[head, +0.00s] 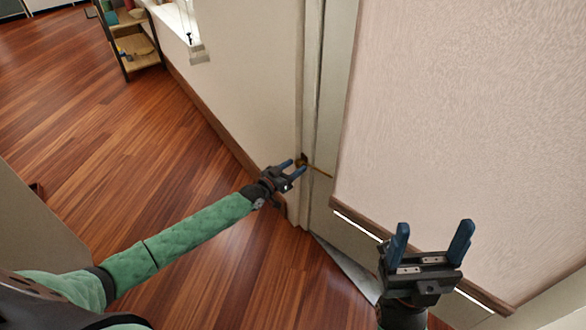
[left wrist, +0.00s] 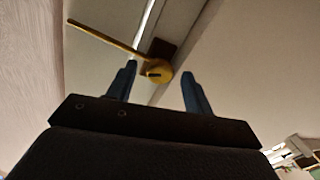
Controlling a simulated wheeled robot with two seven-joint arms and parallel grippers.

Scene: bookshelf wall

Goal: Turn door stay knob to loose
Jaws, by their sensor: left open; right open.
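The door stay knob (left wrist: 157,74) is a round brass knob with a dark slot. It sits on a small brown mount, and a thin brass rod (left wrist: 105,39) runs from it to the upper left in the left wrist view. In the head view the knob (head: 301,161) is small and partly behind my left gripper (head: 295,168). That gripper is open, its blue fingers pointing at the knob. In the left wrist view the knob shows between the fingertips; I cannot tell whether they touch it. My right gripper (head: 433,238) is open and empty, in front of the pale panel.
A large pale textured panel (head: 470,120) with a brown lower edge fills the right. A pale wall (head: 240,70) with a brown skirting board runs to the left of the knob. A shelf (head: 135,50) stands at the far upper left. The wooden floor (head: 100,140) is largely clear.

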